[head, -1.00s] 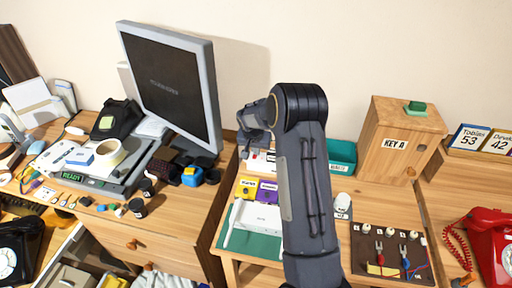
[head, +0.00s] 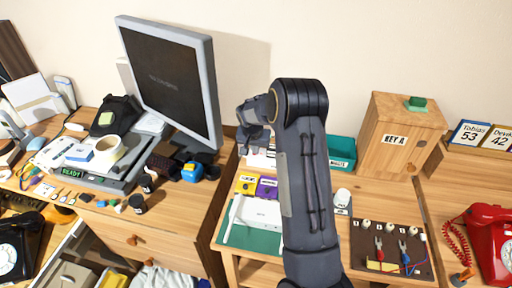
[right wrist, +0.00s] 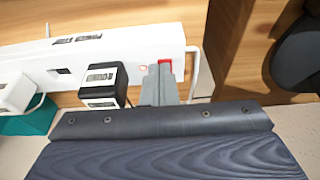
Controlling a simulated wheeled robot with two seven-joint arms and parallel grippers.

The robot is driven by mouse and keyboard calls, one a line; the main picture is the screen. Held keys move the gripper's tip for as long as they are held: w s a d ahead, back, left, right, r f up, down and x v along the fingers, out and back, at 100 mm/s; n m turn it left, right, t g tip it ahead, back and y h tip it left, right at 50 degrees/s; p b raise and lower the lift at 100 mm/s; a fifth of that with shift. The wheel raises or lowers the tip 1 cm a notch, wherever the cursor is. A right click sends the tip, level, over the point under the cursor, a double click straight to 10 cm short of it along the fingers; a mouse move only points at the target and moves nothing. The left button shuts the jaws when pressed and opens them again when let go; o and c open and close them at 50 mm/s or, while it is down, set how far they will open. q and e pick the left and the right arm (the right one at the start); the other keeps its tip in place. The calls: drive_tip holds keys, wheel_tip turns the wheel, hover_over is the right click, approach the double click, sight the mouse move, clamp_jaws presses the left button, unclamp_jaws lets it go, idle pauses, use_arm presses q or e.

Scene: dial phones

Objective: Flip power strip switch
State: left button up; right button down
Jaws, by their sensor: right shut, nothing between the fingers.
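The white power strip (right wrist: 120,52) lies across the upper part of the right wrist view, with its red switch (right wrist: 165,64) near the right end. My right gripper (right wrist: 162,76) is shut and empty, its fingertips at the red switch; whether they touch it I cannot tell. A black labelled plug (right wrist: 102,84) sits in the strip left of the fingers, and a white plug (right wrist: 15,93) is further left. In the head view my arm hides most of the strip (head: 258,159) and the right gripper (head: 252,140) is by the wall above it. My left gripper is not in view.
A teal bin (head: 342,153) and a wooden key box (head: 399,135) stand right of the arm. A monitor (head: 170,85) stands to the left. A white device (head: 260,212), a wired board (head: 390,250) and a red phone (head: 492,245) are nearer.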

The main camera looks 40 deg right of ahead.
drive_tip(key=shift+s+a+f, duration=0.1)
